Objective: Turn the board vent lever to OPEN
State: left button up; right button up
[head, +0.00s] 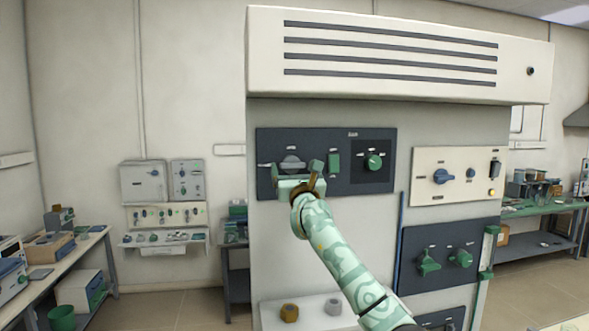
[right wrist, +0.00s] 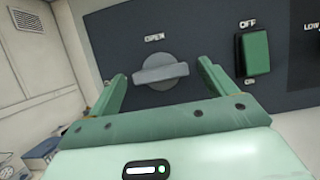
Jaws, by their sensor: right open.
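The vent lever is a grey knob with a bar handle (head: 292,161) on the dark upper panel (head: 340,188). In the right wrist view the lever (right wrist: 161,70) lies roughly crosswise, and an OPEN label shows above it. My right gripper (head: 295,170) is in front of the lever, overlapping its lower part in the head view. In the right wrist view its green fingers (right wrist: 162,82) are apart, one to each side of the lever, with nothing held. Whether they touch it, I cannot tell. My left gripper is not in view.
Right of the lever are a green rocker switch (right wrist: 254,54) marked OFF and ON, and a green knob (head: 375,161). A cream panel (head: 430,164) with a blue knob and a dark lower panel (head: 446,278) sit further right. The vented hood (head: 390,80) juts out above.

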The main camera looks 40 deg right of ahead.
jog(key=shift+c, duration=0.3)
jog(key=c, duration=0.9)
